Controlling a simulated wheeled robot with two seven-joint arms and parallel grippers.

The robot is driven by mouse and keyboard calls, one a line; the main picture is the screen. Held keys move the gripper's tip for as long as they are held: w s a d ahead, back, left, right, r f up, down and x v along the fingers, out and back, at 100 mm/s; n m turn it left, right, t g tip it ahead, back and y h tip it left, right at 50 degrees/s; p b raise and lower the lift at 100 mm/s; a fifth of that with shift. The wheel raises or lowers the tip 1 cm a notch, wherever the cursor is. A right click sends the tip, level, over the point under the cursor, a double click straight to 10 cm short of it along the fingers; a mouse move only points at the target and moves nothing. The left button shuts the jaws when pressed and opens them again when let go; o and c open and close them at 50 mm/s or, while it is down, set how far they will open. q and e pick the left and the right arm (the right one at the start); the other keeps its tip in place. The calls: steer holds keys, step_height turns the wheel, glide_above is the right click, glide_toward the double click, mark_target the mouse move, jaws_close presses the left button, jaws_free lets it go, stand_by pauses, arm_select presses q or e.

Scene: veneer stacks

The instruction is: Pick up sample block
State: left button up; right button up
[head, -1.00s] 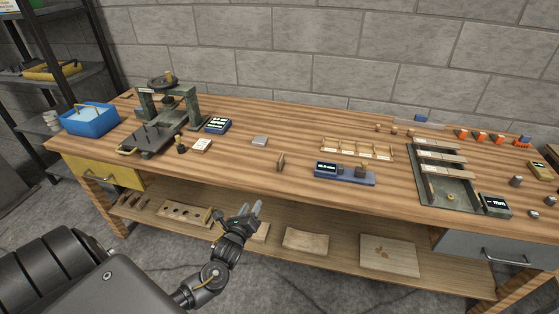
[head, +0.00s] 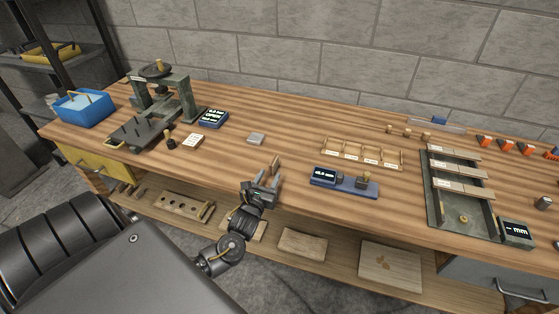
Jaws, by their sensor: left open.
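A small brown wooden block (head: 275,161) stands upright near the front edge of the bench, left of the blue gauge. It is the likeliest sample block. My left gripper (head: 267,177) is open at the bench's front edge. Its fingertips point up and away, just short of the block in the picture, and partly overlap its lower end. I cannot tell whether they touch it. Nothing shows between the fingers. My right gripper is not in view.
Boards lie on the shelf below.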

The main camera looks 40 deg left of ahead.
mark_target(276, 156)
arm_select(q)
steer(key=shift+w+a+r+p, duration=0.3)
steer(key=shift+w+a, duration=0.45)
steer(key=shift+w, duration=0.05)
steer(key=shift+x, duration=1.15)
steer(key=shift+w+a+f, duration=0.2)
steer(key=shift+w+f, duration=0.05)
steer(key=shift+w, duration=0.1)
steer(key=shift+r, duration=0.1)
steer(key=p+x, duration=0.1)
steer(key=x, duration=0.3)
steer(key=shift+w+a+p, duration=0.1)
steer(key=shift+w+p, duration=0.1)
steer(key=shift+p, duration=0.1)
steer(key=shift+w+a, duration=0.1)
steer(key=shift+w, duration=0.2)
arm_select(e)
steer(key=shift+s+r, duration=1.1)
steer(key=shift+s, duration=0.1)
